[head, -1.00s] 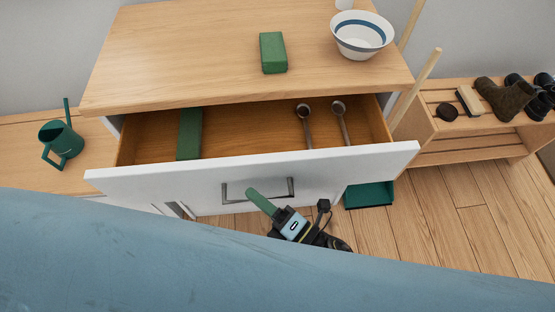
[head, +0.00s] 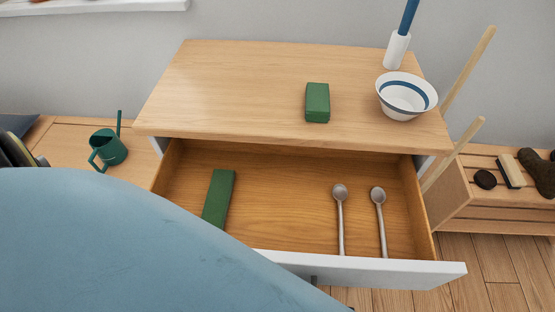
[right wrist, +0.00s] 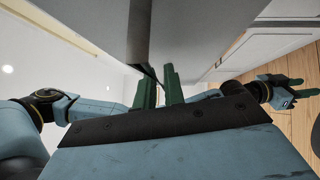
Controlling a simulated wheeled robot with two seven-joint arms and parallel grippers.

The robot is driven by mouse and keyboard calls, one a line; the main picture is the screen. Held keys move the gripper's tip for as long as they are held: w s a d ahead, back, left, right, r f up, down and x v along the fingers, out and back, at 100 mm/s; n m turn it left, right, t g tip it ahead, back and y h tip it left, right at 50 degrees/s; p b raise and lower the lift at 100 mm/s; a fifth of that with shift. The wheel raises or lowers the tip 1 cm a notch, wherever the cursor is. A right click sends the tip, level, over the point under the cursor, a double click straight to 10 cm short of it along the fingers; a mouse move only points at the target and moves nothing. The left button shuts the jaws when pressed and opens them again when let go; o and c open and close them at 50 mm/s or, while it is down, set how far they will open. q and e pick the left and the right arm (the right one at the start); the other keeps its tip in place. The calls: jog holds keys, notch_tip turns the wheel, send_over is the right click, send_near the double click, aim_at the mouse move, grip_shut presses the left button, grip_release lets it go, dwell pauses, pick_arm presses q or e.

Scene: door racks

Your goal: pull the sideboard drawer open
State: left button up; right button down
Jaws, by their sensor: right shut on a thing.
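The sideboard (head: 240,80) has its white-fronted drawer (head: 400,270) standing well open, with its wooden inside showing. In the head view, my blue arm covers the drawer's front left part, and only a bit of the handle (head: 314,280) shows under the front. In the right wrist view, my right gripper (right wrist: 160,90) has its green fingers shut on the dark grey bar handle (right wrist: 140,35) in front of the pale drawer front. My left gripper (right wrist: 298,86) shows at the right of that view, empty, its green fingers apart, away from the handle.
In the drawer lie a green box (head: 218,198) and two spoons (head: 340,215). On top stand a green block (head: 317,102), a striped bowl (head: 406,96) and a white holder (head: 397,50). A watering can (head: 109,148) stands left; a shoe rack (head: 465,200) and wooden poles stand right.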

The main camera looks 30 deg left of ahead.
jog(key=c, duration=1.5)
grip_release()
jog(key=shift+d, duration=0.1)
jog(key=shift+v, duration=6.6)
